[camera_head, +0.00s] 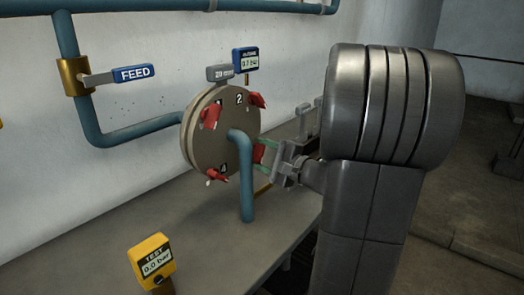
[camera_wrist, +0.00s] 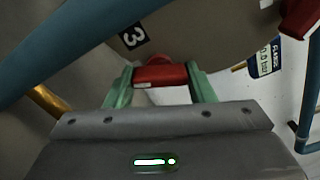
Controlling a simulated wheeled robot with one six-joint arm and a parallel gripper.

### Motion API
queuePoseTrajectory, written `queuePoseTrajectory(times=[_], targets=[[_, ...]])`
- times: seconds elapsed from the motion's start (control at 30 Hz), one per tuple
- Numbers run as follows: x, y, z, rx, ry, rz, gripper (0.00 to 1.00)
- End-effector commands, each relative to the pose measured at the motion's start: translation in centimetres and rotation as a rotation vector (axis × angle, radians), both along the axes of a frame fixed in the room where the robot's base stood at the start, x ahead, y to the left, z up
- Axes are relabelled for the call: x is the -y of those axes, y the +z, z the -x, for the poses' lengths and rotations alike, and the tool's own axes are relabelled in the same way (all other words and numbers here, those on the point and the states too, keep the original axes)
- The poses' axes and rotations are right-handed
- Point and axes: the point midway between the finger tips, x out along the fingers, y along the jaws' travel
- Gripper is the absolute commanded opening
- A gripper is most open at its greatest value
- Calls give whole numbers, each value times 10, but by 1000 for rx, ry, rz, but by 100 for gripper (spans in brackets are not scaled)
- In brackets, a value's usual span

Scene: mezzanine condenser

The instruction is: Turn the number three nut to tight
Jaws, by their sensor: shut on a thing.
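The round grey-brown cover (camera_head: 212,140) carries several red wing nuts, with the numbers 2 and 4 readable beside two of them in the head view. The number three nut (camera_wrist: 160,75) is red and sits just below the black "3" label (camera_wrist: 133,36) in the wrist view. My gripper (camera_wrist: 160,84) is shut on this nut, with one green finger on each side of it. In the head view my gripper (camera_head: 264,155) reaches the cover's right side, and the nut is partly hidden there. How tight the nut is cannot be told.
A blue pipe (camera_head: 245,185) bends down from the cover's middle, close to my gripper. A blue gauge (camera_head: 245,60) and a grey tag (camera_head: 220,73) stand above the cover. A yellow TEST gauge (camera_head: 152,262) reading 0.0 bar stands at the bench front. A FEED valve handle (camera_head: 120,75) is at left.

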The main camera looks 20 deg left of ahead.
Motion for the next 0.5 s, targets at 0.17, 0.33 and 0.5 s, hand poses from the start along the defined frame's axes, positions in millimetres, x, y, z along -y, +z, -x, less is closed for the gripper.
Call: queuePoseTrajectory(times=[0.17, 0.33, 0.5], targets=[[0, 0, 0, -80, -2, -27, 26], [0, -1, 0, -120, -1, -41, 26], [0, -1, 0, -135, -1, -47, 26]])
